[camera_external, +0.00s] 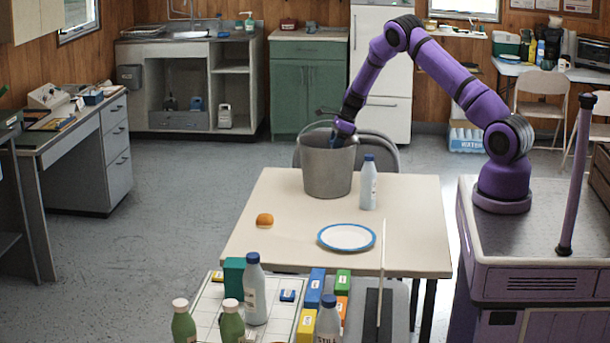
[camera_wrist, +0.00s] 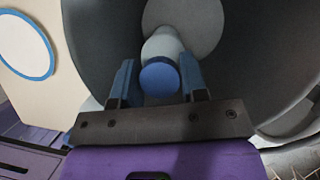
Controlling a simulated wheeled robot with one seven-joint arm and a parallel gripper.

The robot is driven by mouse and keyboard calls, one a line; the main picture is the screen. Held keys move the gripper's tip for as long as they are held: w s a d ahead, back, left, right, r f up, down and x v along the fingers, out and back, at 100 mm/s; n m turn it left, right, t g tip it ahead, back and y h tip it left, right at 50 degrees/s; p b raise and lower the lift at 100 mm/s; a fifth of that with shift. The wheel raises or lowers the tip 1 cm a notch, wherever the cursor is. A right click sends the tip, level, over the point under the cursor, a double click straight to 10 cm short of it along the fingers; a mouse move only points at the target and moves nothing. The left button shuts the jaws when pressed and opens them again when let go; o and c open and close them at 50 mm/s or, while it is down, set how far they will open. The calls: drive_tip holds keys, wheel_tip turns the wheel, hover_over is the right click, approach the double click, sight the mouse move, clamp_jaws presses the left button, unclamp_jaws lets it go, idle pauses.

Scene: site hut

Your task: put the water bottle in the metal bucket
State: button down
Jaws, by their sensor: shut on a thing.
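The grey metal bucket (camera_external: 328,172) stands upright on the cream table. My gripper (camera_external: 337,140) points down at its mouth, with the fingertips hidden behind the rim. In the wrist view my gripper (camera_wrist: 159,82) is shut on a pale water bottle (camera_wrist: 162,46) with a blue cap, held near the cap. This bottle is inside the bucket (camera_wrist: 240,60), its lower end toward the light grey bottom; I cannot tell whether it touches. The held bottle is hidden in the external view. Another white bottle (camera_external: 368,187) with a blue cap stands on the table just right of the bucket.
In front, a lower surface holds several bottles and coloured boxes, including a white bottle (camera_external: 254,290). A grey chair (camera_external: 380,150) stands behind the table.

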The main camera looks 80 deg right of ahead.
drive_tip(key=c, duration=0.6)
unclamp_jaws()
drive_tip(key=shift+f, duration=0.1)
drive_tip(key=shift+c, duration=0.2)
drive_tip(key=v, duration=1.2)
drive_tip(key=a+r+n, duration=0.7)
drive_tip(key=a+r, duration=0.7)
drive_tip(key=a, duration=0.2)
drive_tip(key=s+a+r+n, duration=0.3)
drive_tip(key=a+r+n, duration=0.2)
drive_tip(key=a, duration=0.3)
drive_tip(key=s+a+r+n, duration=0.35)
drive_tip(key=a+r, duration=0.25)
drive_tip(key=a, duration=0.2)
drive_tip(key=s+a+n, duration=0.8)
drive_tip(key=s, duration=0.3)
drive_tip(key=s+a+r+n+t+h, duration=0.1)
drive_tip(key=s+a+n, duration=0.8)
drive_tip(key=s, duration=0.3)
drive_tip(key=shift+a+r, duration=0.25)
drive_tip(key=shift+a, duration=0.05)
